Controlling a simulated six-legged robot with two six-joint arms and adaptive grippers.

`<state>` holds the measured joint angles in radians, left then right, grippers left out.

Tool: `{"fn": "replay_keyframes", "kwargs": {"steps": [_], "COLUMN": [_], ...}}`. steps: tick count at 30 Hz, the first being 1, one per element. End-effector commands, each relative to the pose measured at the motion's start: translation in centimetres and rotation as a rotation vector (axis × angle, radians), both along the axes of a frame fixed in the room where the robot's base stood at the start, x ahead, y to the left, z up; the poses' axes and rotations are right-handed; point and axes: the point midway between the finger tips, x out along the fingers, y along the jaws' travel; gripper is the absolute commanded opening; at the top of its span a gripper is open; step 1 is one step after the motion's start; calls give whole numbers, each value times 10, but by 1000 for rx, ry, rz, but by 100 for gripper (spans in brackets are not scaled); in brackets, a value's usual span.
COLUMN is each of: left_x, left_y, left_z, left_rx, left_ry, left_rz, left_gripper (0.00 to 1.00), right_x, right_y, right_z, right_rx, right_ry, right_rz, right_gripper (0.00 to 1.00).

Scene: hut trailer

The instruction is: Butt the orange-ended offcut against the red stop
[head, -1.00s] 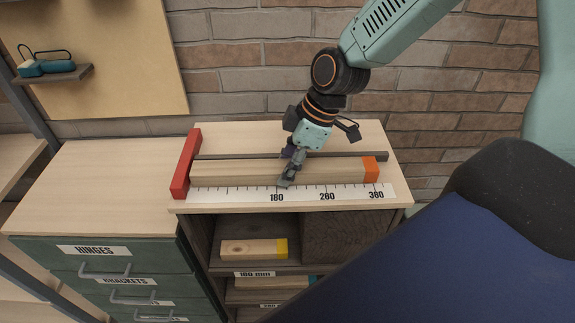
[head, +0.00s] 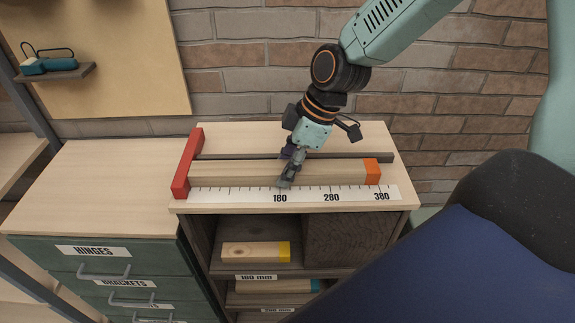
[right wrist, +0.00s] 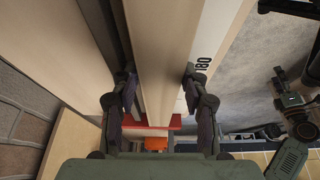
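The orange-ended offcut (head: 300,173) lies flat along the bench behind a white ruler (head: 230,194), its orange end (head: 372,170) at the right near the 380 mark. Its plain left end is at the red stop (head: 186,165), touching or almost touching; I cannot tell which. My right gripper (head: 287,178) reaches down over the offcut near the 180 mark.
A dark rail (head: 350,158) runs behind the offcut. A brick wall (head: 450,80) stands behind the bench. A shelf below holds a yellow-ended offcut (head: 255,252). The worktop over the green drawers (head: 100,270) at left is clear.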

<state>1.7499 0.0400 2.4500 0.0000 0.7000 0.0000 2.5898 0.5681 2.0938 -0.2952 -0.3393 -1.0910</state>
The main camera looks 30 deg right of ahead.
Motion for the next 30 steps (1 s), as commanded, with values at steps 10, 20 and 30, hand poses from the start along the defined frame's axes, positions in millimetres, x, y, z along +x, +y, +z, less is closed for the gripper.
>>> {"fn": "replay_keyframes", "kwargs": {"steps": [10,20,30], "left_x": [0,0,0], "left_y": [0,0,0], "left_z": [1,1,1], "left_rx": [0,0,0], "left_ry": [0,0,0], "left_rz": [0,0,0], "left_gripper": [68,68,68], "right_x": [0,0,-9], "right_y": [0,-1,-15], "right_z": [1,5,45], "right_rx": [0,1,4], "right_ry": [-1,-2,-7], "right_rz": [0,2,1], "right_gripper": [68,68,68]}}
